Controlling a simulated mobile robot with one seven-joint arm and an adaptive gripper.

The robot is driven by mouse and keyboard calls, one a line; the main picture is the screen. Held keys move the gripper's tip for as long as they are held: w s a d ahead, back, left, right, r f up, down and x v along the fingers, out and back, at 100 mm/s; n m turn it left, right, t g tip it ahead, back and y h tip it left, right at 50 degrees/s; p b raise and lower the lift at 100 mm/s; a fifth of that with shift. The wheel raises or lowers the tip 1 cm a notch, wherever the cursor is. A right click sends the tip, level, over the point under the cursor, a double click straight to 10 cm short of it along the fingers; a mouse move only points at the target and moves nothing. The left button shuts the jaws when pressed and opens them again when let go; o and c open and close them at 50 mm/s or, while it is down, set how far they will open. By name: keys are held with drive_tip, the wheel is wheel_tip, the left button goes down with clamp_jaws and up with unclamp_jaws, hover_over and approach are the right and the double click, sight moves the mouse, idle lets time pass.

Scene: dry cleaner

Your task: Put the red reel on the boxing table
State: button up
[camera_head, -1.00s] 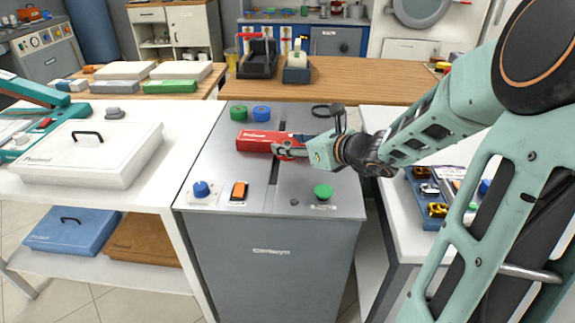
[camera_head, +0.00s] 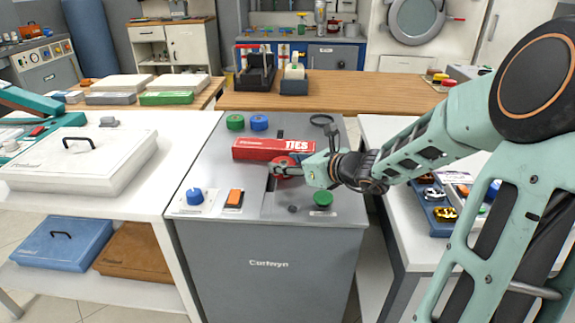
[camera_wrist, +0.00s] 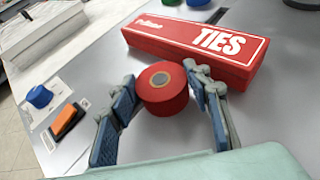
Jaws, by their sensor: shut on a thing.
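The red reel (camera_wrist: 163,88) has a pale hub in its middle and sits between the two fingers of my gripper (camera_wrist: 165,92) in the wrist view. My gripper is shut on it. In the head view the reel (camera_head: 286,166) shows partly behind the fingers, over the grey cabinet top (camera_head: 240,205). It is just in front of the red TIES box; I cannot tell whether it touches the cabinet top. No table carries a readable boxing label; a wooden table (camera_head: 345,92) stands behind the cabinet and a white table (camera_head: 110,205) to its left.
The red TIES box (camera_head: 262,149) lies right behind the reel. Green (camera_head: 235,122) and blue (camera_head: 259,123) reels stand farther back on the cabinet. A blue knob (camera_head: 195,197), an orange switch (camera_head: 234,198) and a green button (camera_head: 323,198) are in front. The wooden table's middle is bare.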

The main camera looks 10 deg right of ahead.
drive_tip(key=shift+f, duration=0.15)
drive_tip(key=o, duration=1.2)
drive_tip(key=shift+c, duration=0.2)
